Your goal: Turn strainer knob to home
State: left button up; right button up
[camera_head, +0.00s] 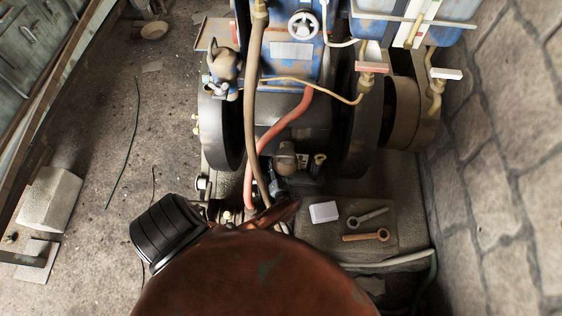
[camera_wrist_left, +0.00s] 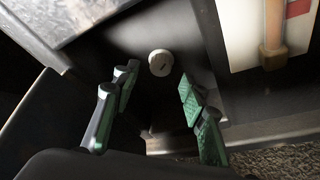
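In the left wrist view a small round pale knob (camera_wrist_left: 160,63) with a short dark mark on its face sits on a dark panel (camera_wrist_left: 185,30). It looks like the strainer knob, though no label on it is readable. My left gripper (camera_wrist_left: 158,84) is open, with its green-padded fingers apart on either side below the knob. The knob shows in the gap beyond the fingertips, and I see no contact. I cannot make out the knob or either gripper in the head view. My right gripper is in neither view.
In the head view a large rusty rounded surface (camera_head: 255,275) and a black ribbed cylinder (camera_head: 168,232) hide the near area. Behind stands the engine with dark wheels (camera_head: 220,130) and hoses. Wrenches (camera_head: 366,237) and a white block (camera_head: 323,212) lie right. A stone wall (camera_head: 500,130) bounds the right.

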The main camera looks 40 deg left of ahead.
pick_arm(q)
jog(key=shift+b+x, duration=0.55)
jog(key=shift+x, duration=1.65)
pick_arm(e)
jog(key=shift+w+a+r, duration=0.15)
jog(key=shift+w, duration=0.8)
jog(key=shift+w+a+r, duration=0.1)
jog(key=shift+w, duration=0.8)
pick_arm(q)
jog(key=shift+w, duration=0.1)
jog(key=shift+c, duration=0.6)
jog(key=shift+d, duration=0.1)
grip_shut()
